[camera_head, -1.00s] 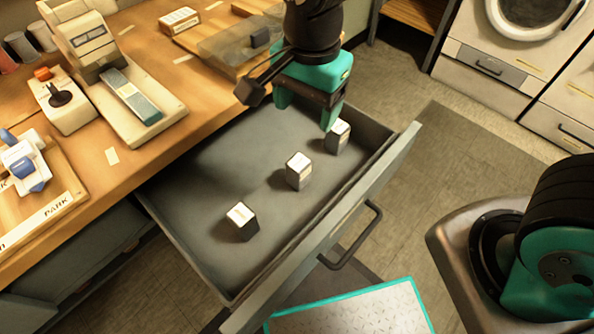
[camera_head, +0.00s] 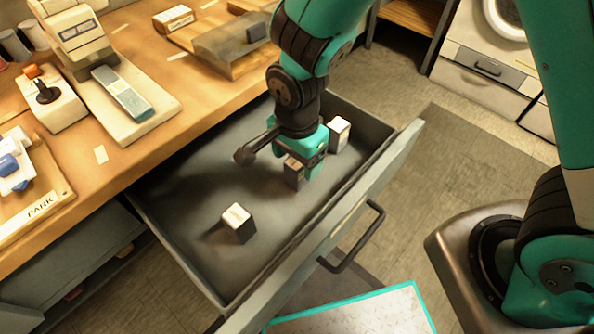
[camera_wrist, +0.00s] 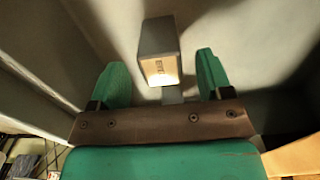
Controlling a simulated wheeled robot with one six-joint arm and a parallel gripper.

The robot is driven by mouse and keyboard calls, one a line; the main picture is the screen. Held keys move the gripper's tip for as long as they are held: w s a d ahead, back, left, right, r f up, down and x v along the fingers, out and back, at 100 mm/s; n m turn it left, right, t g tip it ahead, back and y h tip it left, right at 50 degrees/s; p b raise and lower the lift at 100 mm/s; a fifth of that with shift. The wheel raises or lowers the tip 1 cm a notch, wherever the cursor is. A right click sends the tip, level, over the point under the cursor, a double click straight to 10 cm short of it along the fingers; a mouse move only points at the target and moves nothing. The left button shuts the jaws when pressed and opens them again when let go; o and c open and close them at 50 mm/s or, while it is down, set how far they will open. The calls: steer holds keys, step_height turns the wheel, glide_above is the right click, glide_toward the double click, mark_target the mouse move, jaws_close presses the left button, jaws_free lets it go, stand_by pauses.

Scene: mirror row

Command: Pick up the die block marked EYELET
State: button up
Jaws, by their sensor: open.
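Three grey die blocks with white labelled tops stand in the open drawer. The middle block (camera_head: 293,173) is partly hidden by my gripper (camera_head: 305,168), which is low in the drawer over it. In the wrist view a block (camera_wrist: 160,42) stands between the two green fingers of my gripper (camera_wrist: 162,72). The fingers are open, with a gap on both sides of the block. The near block (camera_head: 237,222) and the far block (camera_head: 338,134) have tops too small to read in the head view.
The grey drawer (camera_head: 180,235) stands out from the wooden bench (camera_head: 150,160), its walls surrounding the blocks. The far block is close beside my gripper. A press-like machine (camera_head: 100,80), a tray (camera_head: 230,62) and a small lever box (camera_head: 45,98) are on the bench.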

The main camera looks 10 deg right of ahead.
step_height(320, 180, down, 4)
steer(key=shift+f+b, duration=0.1)
steer(key=shift+b, duration=0.2)
steer(key=c, duration=1.1)
steer(key=shift+c, duration=0.2)
steer(key=shift+r, duration=0.2)
